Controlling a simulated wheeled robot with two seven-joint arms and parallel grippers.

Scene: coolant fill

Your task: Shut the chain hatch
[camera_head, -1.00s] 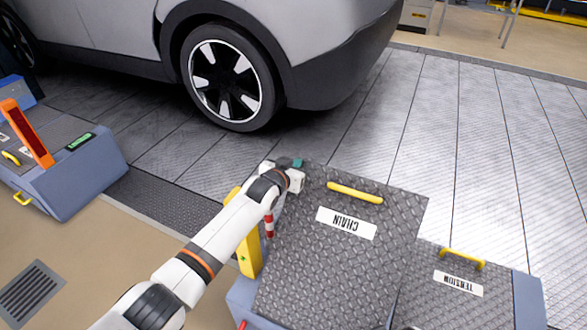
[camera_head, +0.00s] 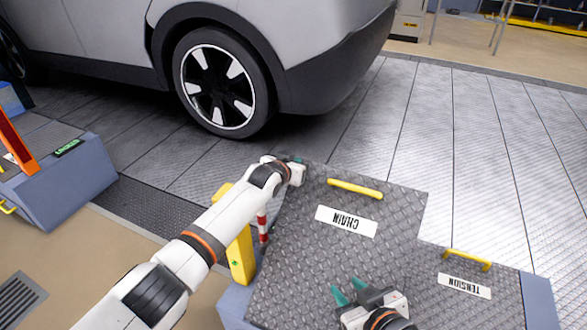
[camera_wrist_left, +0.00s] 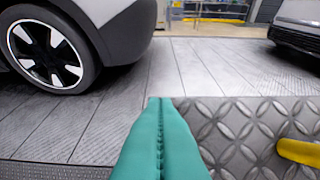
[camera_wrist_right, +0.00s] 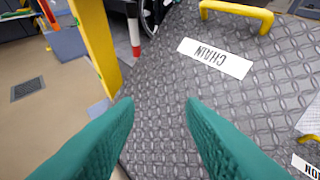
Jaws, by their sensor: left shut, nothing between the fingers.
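The chain hatch (camera_head: 300,250) is a grey tread-plate lid with an upside-down CHAIN label (camera_head: 346,221) and a yellow handle (camera_head: 355,189) near its far edge. It looks raised and tilted over its blue-grey box, higher than the neighbouring tension hatch. A red-and-white rod (camera_head: 263,229) shows at its left side. My left gripper (camera_head: 296,161) is shut and empty at the far left corner; its teal fingers (camera_wrist_left: 160,135) show beside the plate's edge. My right gripper (camera_head: 348,287) is open and empty over the near part of the lid, facing the label (camera_wrist_right: 215,58).
A yellow post (camera_head: 240,252) stands left of the hatch, close to my left arm. The tension hatch (camera_head: 470,300) with its own yellow handle (camera_head: 467,258) lies to the right. A car (camera_head: 260,60) stands beyond. Another blue box (camera_head: 75,185) stands at the left.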

